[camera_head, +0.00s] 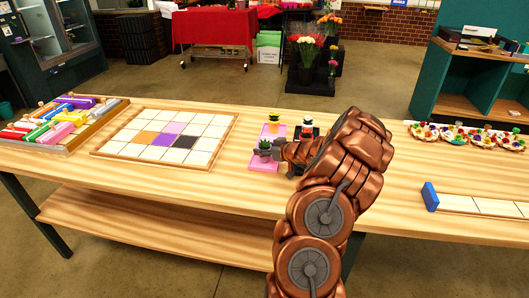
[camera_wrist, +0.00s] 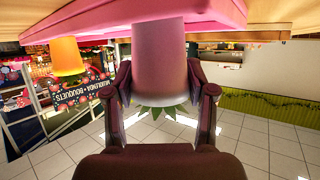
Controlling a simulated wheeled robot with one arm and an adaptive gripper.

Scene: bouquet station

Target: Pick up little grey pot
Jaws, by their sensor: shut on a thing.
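The little grey pot (camera_wrist: 158,62) with a green spiky plant hangs upside down in the wrist view, its base against or very near a pink tile (camera_wrist: 225,10). My gripper (camera_wrist: 158,85) has one finger on each side of it and is shut on it. In the head view the plant's green top (camera_head: 265,143) shows at the end of my arm, above the pink tile near the table's middle. The pot's body there is mostly hidden by my gripper (camera_head: 264,154). I cannot tell whether the pot has left the tile.
An orange pot (camera_head: 274,119) stands just behind, and another small plant (camera_head: 306,122) stands on a dark tile to its right. A tiled board (camera_head: 232,118) and a tray of coloured blocks (camera_head: 105,123) lie left. Several decorated items (camera_head: 452,135) sit right. Bare wood lies in front.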

